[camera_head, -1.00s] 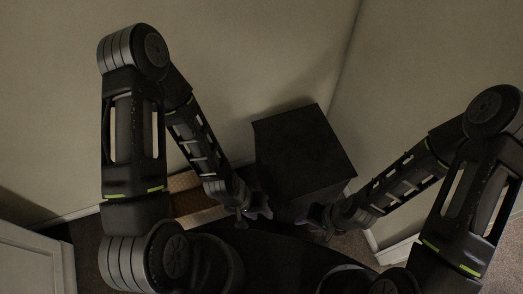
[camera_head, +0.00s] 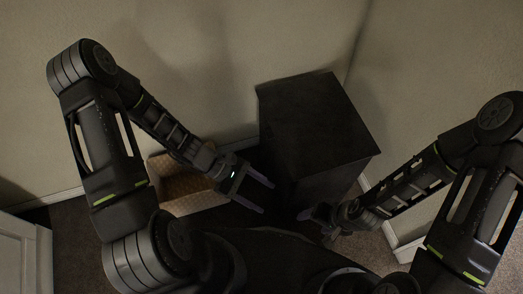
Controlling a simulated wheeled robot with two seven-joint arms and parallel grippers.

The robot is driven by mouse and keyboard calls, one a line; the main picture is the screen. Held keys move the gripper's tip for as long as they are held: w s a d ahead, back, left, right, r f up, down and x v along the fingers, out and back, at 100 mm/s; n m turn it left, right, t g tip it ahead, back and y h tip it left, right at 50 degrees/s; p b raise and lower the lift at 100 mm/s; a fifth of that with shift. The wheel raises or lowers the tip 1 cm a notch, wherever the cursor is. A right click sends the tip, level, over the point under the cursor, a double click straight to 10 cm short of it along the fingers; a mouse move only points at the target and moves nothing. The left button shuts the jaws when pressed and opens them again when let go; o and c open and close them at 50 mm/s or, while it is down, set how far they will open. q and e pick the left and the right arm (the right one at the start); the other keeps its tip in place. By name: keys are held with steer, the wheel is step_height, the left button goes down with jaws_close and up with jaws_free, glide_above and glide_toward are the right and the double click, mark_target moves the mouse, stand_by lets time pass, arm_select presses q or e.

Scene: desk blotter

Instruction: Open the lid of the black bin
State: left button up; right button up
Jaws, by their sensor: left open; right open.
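The black bin (camera_head: 315,123) stands upright in the corner of the room, ahead of my base. Its flat top lid (camera_head: 316,112) is shut. My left gripper (camera_head: 268,197) is open and empty, low at the left of the bin's front, with its fingers pointing right. I cannot tell whether it touches the bin. My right gripper (camera_head: 308,216) is low in front of the bin's near right side. Its fingers are dark and small in this view, and it appears empty.
A brown box or basket (camera_head: 168,174) stands on the floor left of the bin, partly behind my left arm. A white cabinet (camera_head: 22,255) is at the lower left. Walls close in behind and to the right of the bin.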

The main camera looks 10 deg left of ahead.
arm_select(q)
steer(key=w+a+n+t+h+b, duration=0.4)
steer(key=w+a+n+t+b, duration=0.5)
steer(key=w, duration=0.6)
steer(key=shift+w+a+t+b, duration=0.4)
steer(key=shift+a+t, duration=0.7)
steer(key=shift+a, duration=0.05)
arm_select(e)
step_height(320, 180, down, 13)
steer(key=shift+w+d+f, duration=0.2)
steer(key=shift+w+d, duration=0.2)
arm_select(q)
steer(key=shift+r, duration=0.1)
steer(key=b+x, duration=0.2)
steer(key=x, duration=0.6)
arm_select(e)
steer(key=shift+w+f, duration=0.2)
steer(key=shift+f, duration=0.85)
arm_select(q)
steer(key=shift+s, duration=0.15)
steer(key=shift+c, duration=0.2)
jaws_close()
